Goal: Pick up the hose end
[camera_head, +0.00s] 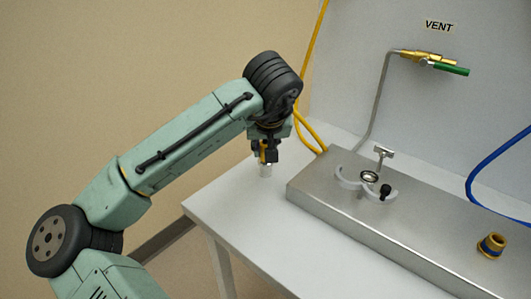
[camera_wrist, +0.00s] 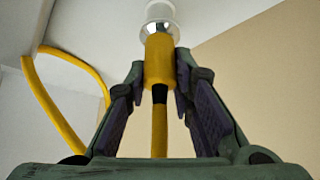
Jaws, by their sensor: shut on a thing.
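My gripper (camera_head: 265,154) is over the left part of the white bench, pointing down. In the wrist view my gripper (camera_wrist: 160,80) is shut on the hose end (camera_wrist: 160,62), with one finger on each side of its yellow sleeve. A shiny metal collar and a whitish tip extend past the fingers. In the head view the pale tip of the hose end (camera_head: 265,171) shows below the fingers; I cannot tell whether it touches the bench. The yellow hose (camera_head: 312,45) hangs along the wall and loops beside the gripper; the loop also shows in the wrist view (camera_wrist: 62,95).
A steel box (camera_head: 335,208) stands right of my gripper, carrying a pale clip-like holder (camera_head: 350,183), a small T-shaped handle (camera_head: 383,152) and a brass fitting (camera_head: 491,245). A bent pipe (camera_head: 385,85) rises to a green-handled valve (camera_head: 450,68) under a VENT label. A blue hose (camera_head: 480,165) hangs right.

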